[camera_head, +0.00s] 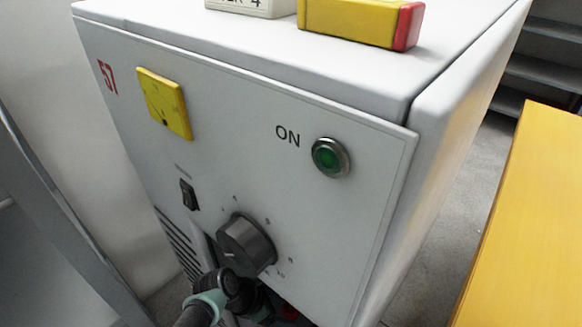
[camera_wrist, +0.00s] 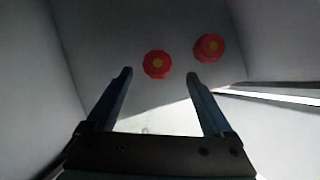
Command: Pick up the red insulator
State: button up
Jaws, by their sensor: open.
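One red piece (camera_wrist: 157,64) appears between and just beyond the fingertips. The other red piece (camera_wrist: 209,47) is farther right, past the right fingertip. My gripper (camera_wrist: 160,74) is open, with nothing held between its dark fingers. How far the pieces are from the fingertips is hard to judge. In the head view a small red patch (camera_head: 290,312) shows at the bottom edge, mostly hidden, below the dial.
A white cabinet (camera_head: 340,230) fills the head view, with a black dial (camera_head: 246,245), a switch (camera_head: 189,195) and a green ON button (camera_head: 330,157). A yellow block with a red end (camera_head: 350,20) lies on top. A yellow surface (camera_head: 530,220) stands at right. Pale walls flank the wrist view.

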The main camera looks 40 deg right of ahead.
aim_at(290, 308)
jog(key=b+x, duration=0.2)
jog(key=x, duration=0.3)
jog(key=shift+w+d, duration=0.1)
jog(key=shift+d, duration=0.15)
jog(key=shift+c, duration=0.3)
grip_shut()
